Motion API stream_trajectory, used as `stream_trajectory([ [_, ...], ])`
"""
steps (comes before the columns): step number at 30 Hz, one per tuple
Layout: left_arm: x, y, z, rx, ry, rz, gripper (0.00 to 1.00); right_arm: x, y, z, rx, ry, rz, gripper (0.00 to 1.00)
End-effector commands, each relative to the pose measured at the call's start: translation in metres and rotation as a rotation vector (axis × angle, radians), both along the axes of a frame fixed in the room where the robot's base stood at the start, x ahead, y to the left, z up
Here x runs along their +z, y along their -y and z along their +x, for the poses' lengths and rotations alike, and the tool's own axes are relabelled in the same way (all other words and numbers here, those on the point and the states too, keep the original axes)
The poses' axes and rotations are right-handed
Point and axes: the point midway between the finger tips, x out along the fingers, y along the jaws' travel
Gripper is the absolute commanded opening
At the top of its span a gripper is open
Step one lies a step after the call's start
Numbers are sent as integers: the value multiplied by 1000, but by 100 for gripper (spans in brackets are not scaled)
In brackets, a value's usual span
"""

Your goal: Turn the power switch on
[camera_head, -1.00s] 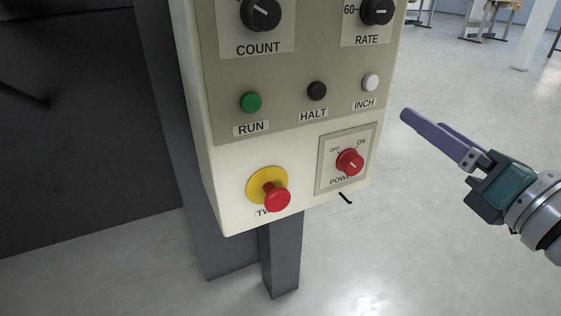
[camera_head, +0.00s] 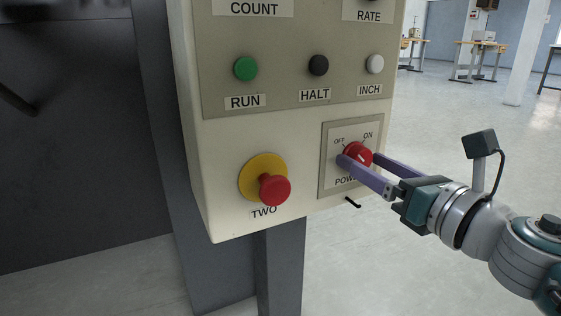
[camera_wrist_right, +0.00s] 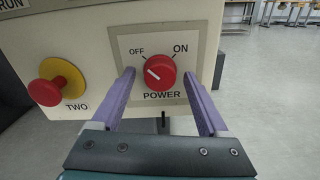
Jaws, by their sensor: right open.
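The power switch (camera_head: 358,154) is a red round knob on a plate marked OFF and ON at the lower right of the control panel (camera_head: 228,130). In the right wrist view the knob (camera_wrist_right: 160,72) has a white line pointing up-left, toward OFF. My right gripper (camera_head: 362,163) is open. Its two purple fingers stand on either side of the knob, apart from it in the wrist view (camera_wrist_right: 159,84). In the head view one finger partly covers the plate and the POWER label. My left gripper is not in view.
A red mushroom button (camera_head: 274,190) on a yellow ring sits left of the switch. Green (camera_head: 245,68), black (camera_head: 318,65) and white (camera_head: 375,64) buttons are above. A dark post (camera_head: 284,262) stands below the box. The floor at right is open.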

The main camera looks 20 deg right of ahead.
Motion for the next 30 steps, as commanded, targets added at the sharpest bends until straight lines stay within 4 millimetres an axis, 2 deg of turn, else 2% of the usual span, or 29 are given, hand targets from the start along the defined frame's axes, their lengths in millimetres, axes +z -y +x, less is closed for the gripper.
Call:
stream_trajectory([
  [3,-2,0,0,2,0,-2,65,0,0,7,0,0,0,78],
  [11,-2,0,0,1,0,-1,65,0,-1,8,0,-1,0,78],
  [30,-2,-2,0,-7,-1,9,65,0,-1,8,0,0,1,7],
])
